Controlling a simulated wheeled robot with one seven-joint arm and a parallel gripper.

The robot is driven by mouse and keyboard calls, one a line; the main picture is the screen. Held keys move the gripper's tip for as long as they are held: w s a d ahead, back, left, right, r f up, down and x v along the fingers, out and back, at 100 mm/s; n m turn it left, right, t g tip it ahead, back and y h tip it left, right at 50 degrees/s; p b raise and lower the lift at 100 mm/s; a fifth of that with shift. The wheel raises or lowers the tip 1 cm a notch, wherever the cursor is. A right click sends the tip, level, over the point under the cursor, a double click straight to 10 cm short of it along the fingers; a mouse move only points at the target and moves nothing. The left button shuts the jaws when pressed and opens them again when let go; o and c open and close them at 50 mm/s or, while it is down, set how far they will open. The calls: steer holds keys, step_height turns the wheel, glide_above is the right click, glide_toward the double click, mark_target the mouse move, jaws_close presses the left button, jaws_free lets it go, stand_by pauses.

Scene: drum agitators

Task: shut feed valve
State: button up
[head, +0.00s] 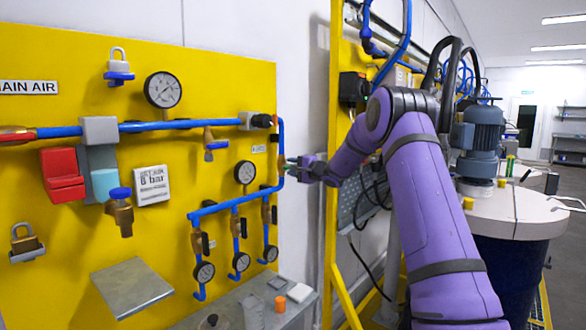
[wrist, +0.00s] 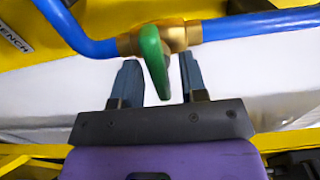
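A brass valve (wrist: 180,38) with a green lever handle (wrist: 154,62) sits in a blue pipe in the wrist view. The handle stands across the pipe, pointing toward my gripper. My gripper (wrist: 158,68) is open, one finger on each side of the handle, with visible gaps to both. No label naming this valve as the feed valve shows. In the head view my gripper (head: 292,168) is beside the blue pipe (head: 282,145) at the right edge of the yellow panel. The green handle is too small there to make out clearly.
The yellow panel (head: 60,120) carries gauges, other small valves, a red block (head: 62,175) and padlocks. A grey shelf (head: 132,288) juts out low on it. A yellow frame (head: 333,200) with hoses stands behind my arm. A drum with a motor (head: 480,140) is at the right.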

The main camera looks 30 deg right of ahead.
steer(key=v, duration=1)
steer(key=shift+s, duration=0.4)
steer(key=shift+d, duration=0.1)
stand_by(1.8)
